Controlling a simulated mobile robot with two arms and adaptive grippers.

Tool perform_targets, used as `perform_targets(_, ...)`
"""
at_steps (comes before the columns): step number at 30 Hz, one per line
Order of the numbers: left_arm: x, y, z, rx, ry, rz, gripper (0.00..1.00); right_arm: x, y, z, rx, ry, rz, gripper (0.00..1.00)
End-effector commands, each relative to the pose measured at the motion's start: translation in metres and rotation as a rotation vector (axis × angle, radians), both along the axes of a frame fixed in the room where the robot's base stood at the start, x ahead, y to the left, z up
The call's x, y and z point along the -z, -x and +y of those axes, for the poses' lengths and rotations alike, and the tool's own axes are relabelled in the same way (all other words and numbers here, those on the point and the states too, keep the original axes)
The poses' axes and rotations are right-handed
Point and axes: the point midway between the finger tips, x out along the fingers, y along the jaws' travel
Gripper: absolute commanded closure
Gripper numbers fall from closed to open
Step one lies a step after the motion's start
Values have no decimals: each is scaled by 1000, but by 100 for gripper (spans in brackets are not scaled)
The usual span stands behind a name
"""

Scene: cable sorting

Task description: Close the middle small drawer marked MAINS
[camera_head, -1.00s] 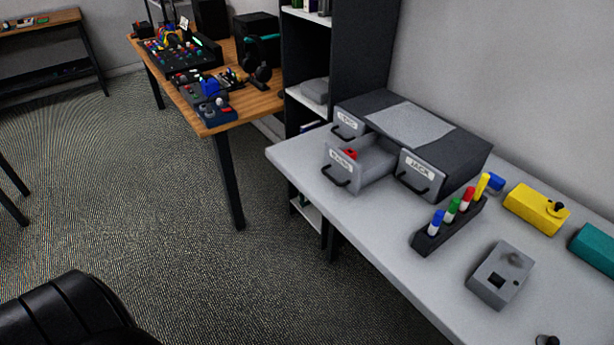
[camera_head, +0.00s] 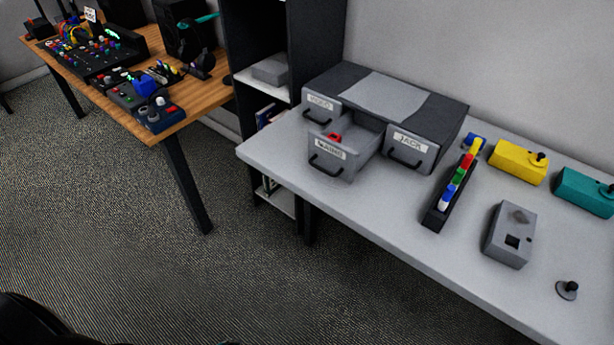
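A dark grey drawer unit (camera_head: 440,104) with a light grey top panel stands at the back of the grey table. Its middle drawer (camera_head: 331,159) is pulled out toward me, and its label seems to read MAINS. A small red item (camera_head: 334,137) shows inside that drawer. The drawer to its left (camera_head: 321,108), with a label that looks like VIDEO, and the one to its right (camera_head: 409,150), marked JACK, look shut. Each drawer has a black bow handle. Neither of my grippers is in the picture.
A black rack of coloured markers (camera_head: 436,218) stands right of the drawers on the grey table (camera_head: 400,236). A grey box (camera_head: 510,236), a yellow box (camera_head: 517,163) and a teal box (camera_head: 585,191) lie further right. A wooden desk (camera_head: 190,108) with audio gear and a black shelf (camera_head: 322,40) stand left.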

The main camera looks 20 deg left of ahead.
Motion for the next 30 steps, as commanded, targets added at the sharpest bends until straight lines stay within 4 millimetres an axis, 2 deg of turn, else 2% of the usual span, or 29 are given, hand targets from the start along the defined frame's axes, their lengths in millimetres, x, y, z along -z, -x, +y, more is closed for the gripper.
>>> perform_targets(1,-12,-19,6,39,-22,-40,100,1,0,-1,0,2,1,60)
perform_targets(5,-48,-65,15,148,-84,-142,100,2,0,-3,1,3,0,60)
perform_targets(8,-85,-102,17,244,-143,-236,100,4,0,-3,1,4,0,60)
perform_targets(10,-118,-130,16,323,-194,-310,100,5,0,-3,1,4,0,60)
perform_targets(11,-135,-142,15,363,-220,-349,100,5,0,-3,1,4,0,60)
perform_targets(14,-206,-183,1,516,-323,-501,100,7,0,-4,0,4,1,60)
perform_targets(15,-240,-197,-9,583,-369,-571,100,8,0,-4,0,4,1,60)
perform_targets(16,-265,-205,-18,633,-404,-623,100,9,1,-4,0,4,1,60)
perform_targets(18,-321,-215,-40,737,-480,-737,100,11,1,-4,0,5,1,60)
perform_targets(21,-384,-216,-69,848,-563,-872,100,12,1,-4,-1,4,1,60)
perform_targets(24,-426,-211,-89,913,-615,-962,100,13,1,-4,-1,4,1,60)
perform_targets(27,-447,-208,-100,943,-641,-1008,100,13,1,-3,-2,5,1,60)
perform_targets(30,-452,-210,-104,950,-648,-1020,100,11,1,-3,-2,4,1,60)
